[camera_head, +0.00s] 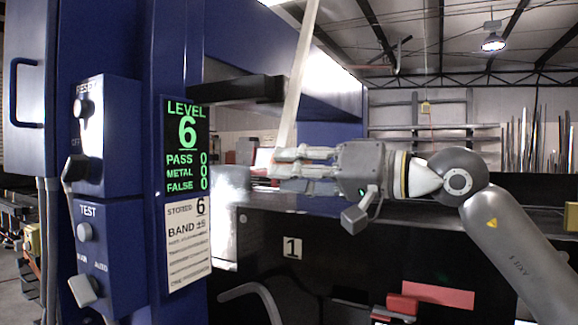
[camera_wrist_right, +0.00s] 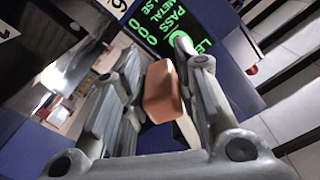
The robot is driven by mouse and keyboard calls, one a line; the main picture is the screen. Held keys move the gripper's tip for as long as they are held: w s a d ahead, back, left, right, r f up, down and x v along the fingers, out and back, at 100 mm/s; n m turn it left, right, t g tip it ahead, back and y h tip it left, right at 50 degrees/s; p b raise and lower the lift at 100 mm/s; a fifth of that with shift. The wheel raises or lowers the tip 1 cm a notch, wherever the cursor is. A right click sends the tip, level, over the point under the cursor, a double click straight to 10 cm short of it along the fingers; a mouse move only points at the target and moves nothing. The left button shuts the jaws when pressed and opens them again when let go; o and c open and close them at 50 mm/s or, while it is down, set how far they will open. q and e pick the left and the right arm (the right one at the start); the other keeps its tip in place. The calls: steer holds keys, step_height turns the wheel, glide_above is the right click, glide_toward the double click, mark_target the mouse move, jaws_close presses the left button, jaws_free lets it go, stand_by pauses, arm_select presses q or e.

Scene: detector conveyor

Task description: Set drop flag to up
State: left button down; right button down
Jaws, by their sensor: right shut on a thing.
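My right gripper (camera_head: 283,163) comes in from the right in the head view and points left, in front of the blue machine. In the right wrist view its fingers (camera_wrist_right: 160,85) are closed around an orange-brown block (camera_wrist_right: 162,92). A long pale bar (camera_head: 297,75) rises from the fingertips, leaning slightly right, past the top edge of the head view. I cannot tell whether the block and the bar are one piece, or which is the drop flag. My left gripper is not in view.
A green display (camera_head: 187,147) reads level 6, above a white label sheet (camera_head: 187,245). Control boxes with knobs (camera_head: 84,231) are at left. A black panel marked 1 (camera_head: 292,248) and a red block (camera_head: 402,304) lie below my arm. Shelves (camera_head: 435,130) stand behind.

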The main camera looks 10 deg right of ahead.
steer(key=shift+w+d+f, duration=0.25)
steer(key=shift+w+f, duration=0.05)
steer(key=shift+w, duration=0.1)
steer(key=c, duration=1.4)
jaws_free()
steer(key=shift+w+d, duration=0.1)
steer(key=shift+o, duration=1)
steer(key=shift+w+d, duration=0.15)
steer(key=shift+w, duration=0.05)
steer(key=shift+s+r, duration=0.1)
steer(key=shift+s, duration=0.05)
steer(key=v, duration=1.2)
